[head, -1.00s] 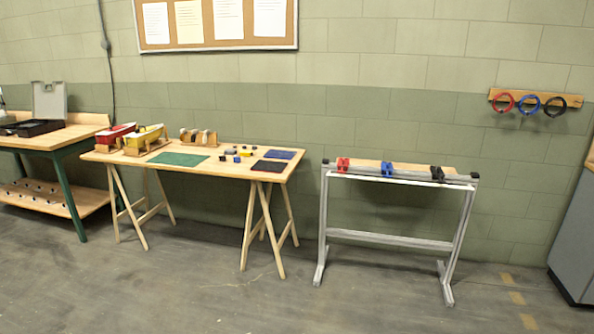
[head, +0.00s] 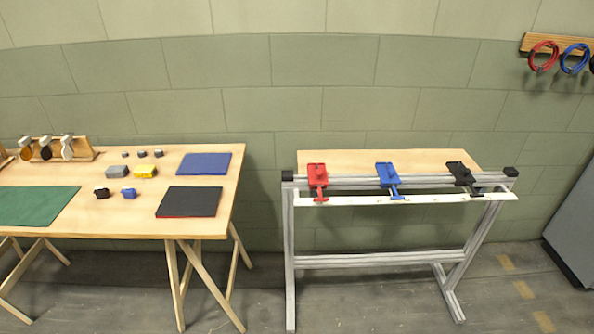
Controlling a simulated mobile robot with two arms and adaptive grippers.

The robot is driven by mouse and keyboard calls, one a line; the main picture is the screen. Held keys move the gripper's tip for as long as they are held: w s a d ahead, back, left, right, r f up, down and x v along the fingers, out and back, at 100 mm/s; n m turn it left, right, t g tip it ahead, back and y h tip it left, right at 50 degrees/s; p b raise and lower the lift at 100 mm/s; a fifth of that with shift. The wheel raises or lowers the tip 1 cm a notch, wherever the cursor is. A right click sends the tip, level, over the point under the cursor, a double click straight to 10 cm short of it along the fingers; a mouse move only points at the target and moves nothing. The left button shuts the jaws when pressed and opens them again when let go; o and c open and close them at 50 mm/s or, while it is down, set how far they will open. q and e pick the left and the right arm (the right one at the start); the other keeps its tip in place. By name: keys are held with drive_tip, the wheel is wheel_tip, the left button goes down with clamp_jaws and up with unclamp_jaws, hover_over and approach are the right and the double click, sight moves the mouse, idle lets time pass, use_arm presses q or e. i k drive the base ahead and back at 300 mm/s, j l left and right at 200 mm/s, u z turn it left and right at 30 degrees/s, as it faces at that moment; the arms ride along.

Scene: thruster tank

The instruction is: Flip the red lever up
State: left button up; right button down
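The red lever (head: 318,182) is mounted on the front rail of the grey metal frame, at the left end of a row of three. Its handle points forward and downward over the white strip. A blue lever (head: 388,181) is in the middle of the row and a black lever (head: 463,178) at the right. Both of my grippers are out of the head view.
The metal frame (head: 385,261) has a wooden top (head: 390,160). To its left stands a wooden table (head: 110,225) with blocks, a green mat (head: 38,206), a blue mat (head: 204,163) and a black mat (head: 189,202). A grey cabinet (head: 575,220) stands at right. Floor shows below.

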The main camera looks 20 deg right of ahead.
sight(321, 199)
drive_tip(key=i, duration=1.1)
drive_tip(key=z, duration=0.1)
